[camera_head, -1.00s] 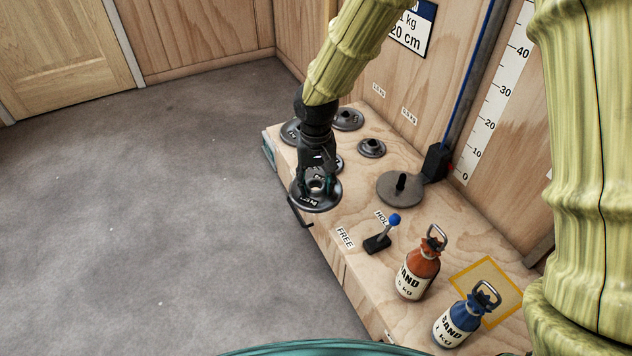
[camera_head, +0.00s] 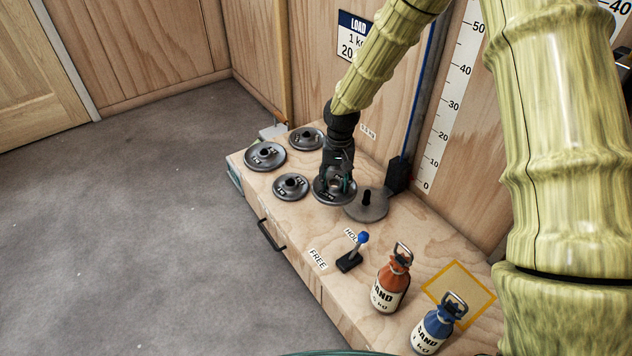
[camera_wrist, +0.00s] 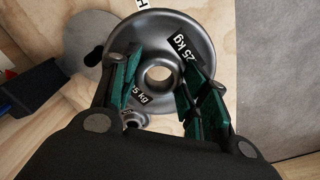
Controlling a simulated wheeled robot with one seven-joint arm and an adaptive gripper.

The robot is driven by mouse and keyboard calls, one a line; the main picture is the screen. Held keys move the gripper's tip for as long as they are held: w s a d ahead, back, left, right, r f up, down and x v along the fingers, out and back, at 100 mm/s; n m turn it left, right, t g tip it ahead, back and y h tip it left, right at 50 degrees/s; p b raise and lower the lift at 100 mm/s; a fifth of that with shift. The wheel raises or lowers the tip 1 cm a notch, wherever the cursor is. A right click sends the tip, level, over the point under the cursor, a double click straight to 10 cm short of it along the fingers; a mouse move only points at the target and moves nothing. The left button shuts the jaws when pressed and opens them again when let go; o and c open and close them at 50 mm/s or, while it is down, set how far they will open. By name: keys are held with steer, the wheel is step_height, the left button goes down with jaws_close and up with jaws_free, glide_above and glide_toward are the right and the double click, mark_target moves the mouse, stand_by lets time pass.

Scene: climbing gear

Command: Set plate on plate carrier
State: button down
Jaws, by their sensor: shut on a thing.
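My gripper (camera_head: 338,184) is shut on the hub of a dark grey weight plate (camera_head: 324,196). In the wrist view the plate (camera_wrist: 158,24) fills the space at the fingertips (camera_wrist: 158,80), with its centre hole facing me and labels reading "25 kg" and "5 kg" in part. The plate carrier (camera_head: 371,210), a grey disc with a short dark post (camera_head: 367,197), stands just right of the held plate. It also shows at the left in the wrist view (camera_wrist: 85,32). The plate's near right edge overlaps the carrier's disc in the head view; I cannot tell whether they touch.
Other plates lie on the wooden bench to the left: one at far left (camera_head: 265,156), one at the back (camera_head: 307,139), a small one in front (camera_head: 291,186).

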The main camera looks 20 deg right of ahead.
steer(key=m+p, duration=0.2)
glide_above(368, 191)
step_height(368, 191, down, 3)
steer(key=shift+w, duration=0.15)
steer(key=shift+f+b, duration=2.8)
steer(key=shift+f, duration=0.1)
steer(key=shift+p, duration=1.15)
steer(key=shift+f, duration=0.55)
steer(key=c, duration=1)
jaws_free()
steer(key=shift+c, duration=0.2)
steer(key=shift+s+f, duration=0.1)
steer(key=shift+s, duration=0.1)
steer(key=shift+r+p, duration=5)
steer(key=shift+r, duration=0.6)
